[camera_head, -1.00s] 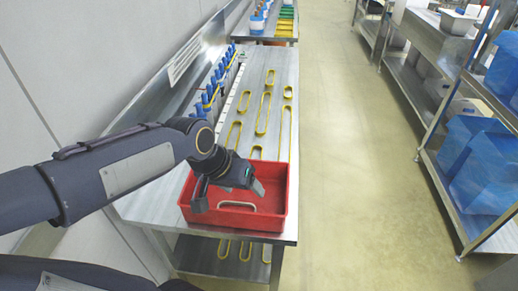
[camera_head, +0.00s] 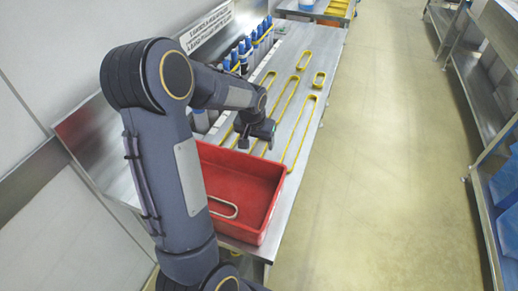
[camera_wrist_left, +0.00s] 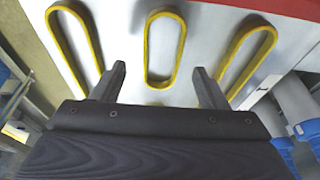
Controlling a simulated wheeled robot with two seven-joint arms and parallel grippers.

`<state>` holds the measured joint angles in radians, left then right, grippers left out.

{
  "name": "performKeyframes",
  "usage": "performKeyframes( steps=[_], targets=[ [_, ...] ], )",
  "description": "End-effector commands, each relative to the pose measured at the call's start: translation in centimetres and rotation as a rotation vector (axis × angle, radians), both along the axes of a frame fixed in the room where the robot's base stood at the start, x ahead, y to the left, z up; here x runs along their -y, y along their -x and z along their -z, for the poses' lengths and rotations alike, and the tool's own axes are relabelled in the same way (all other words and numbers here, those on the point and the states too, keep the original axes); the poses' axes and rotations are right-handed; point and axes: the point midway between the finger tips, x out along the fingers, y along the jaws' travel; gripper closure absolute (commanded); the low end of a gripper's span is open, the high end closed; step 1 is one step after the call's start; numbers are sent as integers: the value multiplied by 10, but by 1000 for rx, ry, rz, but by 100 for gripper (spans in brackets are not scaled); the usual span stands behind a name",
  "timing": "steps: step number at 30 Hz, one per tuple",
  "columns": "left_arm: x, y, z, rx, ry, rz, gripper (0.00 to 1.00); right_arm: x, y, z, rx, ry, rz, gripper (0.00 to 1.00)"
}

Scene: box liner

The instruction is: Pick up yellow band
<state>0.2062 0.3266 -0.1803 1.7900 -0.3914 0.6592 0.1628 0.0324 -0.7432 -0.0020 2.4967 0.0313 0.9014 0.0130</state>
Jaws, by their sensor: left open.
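Several yellow bands lie flat on the steel table, among them a long one (camera_head: 313,96), a small oval one (camera_head: 318,73) and a short one (camera_head: 305,52). My left gripper (camera_head: 244,146) is low over the table just beyond the red box, among the near bands. In the left wrist view the open, empty gripper (camera_wrist_left: 160,82) has a yellow loop (camera_wrist_left: 148,48) ahead of and between its fingertips. Another loop (camera_wrist_left: 97,50) lies to the left and one (camera_wrist_left: 232,50) to the right. Contact with the bands cannot be told. My right gripper is out of view.
The red box (camera_head: 270,170) stands at the table's near end, with a pale loop (camera_head: 222,212) in it. Blue-capped bottles (camera_head: 243,48) line the table's left side. Shelving (camera_head: 480,90) stands at the right across a clear floor aisle.

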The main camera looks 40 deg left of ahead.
Motion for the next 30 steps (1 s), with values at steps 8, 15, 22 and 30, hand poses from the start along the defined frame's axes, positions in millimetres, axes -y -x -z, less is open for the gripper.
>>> performKeyframes(
  steps=[8,15,22,30],
  targets=[
    [-4,-5,29,0,0,1,33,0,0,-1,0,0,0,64],
    [-4,-5,29,1,-1,1,37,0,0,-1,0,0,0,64],
    [-4,-5,29,1,0,1,67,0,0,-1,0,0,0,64],
    [-3,-5,28,1,0,1,81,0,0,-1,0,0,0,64]
  ],
)
